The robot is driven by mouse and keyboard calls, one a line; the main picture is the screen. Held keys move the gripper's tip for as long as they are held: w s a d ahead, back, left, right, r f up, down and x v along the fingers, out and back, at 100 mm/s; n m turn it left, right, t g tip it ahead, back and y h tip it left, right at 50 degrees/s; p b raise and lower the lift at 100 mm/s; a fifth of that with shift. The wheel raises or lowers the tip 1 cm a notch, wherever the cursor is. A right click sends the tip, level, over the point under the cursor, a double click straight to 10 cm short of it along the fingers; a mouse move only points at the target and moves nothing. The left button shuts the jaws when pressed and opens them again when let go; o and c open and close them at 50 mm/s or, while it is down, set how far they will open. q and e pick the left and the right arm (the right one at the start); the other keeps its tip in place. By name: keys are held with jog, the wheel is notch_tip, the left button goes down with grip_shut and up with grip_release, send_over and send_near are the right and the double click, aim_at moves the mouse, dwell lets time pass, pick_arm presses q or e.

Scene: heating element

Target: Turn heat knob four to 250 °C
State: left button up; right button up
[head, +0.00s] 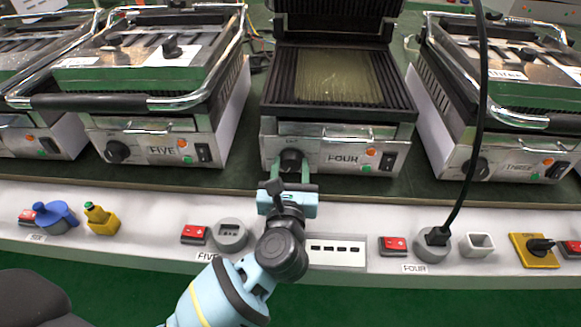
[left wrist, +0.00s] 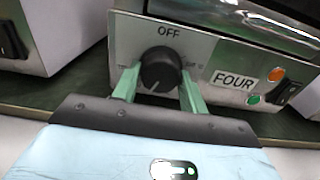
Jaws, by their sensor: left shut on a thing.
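The heating element labelled FOUR (head: 340,140) stands in the middle of the head view with its lid open. Its black heat knob (head: 291,160) is on the front panel, left of the FOUR label. My left gripper (head: 288,184) reaches up to it from below. In the left wrist view the knob (left wrist: 161,70) sits between the two green fingers of my left gripper (left wrist: 160,85), which is shut on it. OFF is printed above the knob. The knob's pointer line looks turned to the lower left. The temperature marks are mostly hidden or too small to read. My right gripper is not in view.
Grill FIVE (head: 155,140) stands at left and grill THREE (head: 500,150) at right. A white socket strip (head: 140,250) runs along the front, with red switches and a black plug (head: 437,236) in socket FOUR. Its cable rises in front of grill THREE.

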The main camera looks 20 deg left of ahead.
pick_arm(q)
jog(key=shift+r+m+p, duration=0.1)
jog(key=shift+m+p, duration=0.5)
jog(key=shift+p, duration=0.15)
jog(key=o, duration=0.7)
jog(key=shift+o, duration=1.3)
jog(key=shift+p+v, duration=0.35)
jog(key=shift+v, duration=3.6)
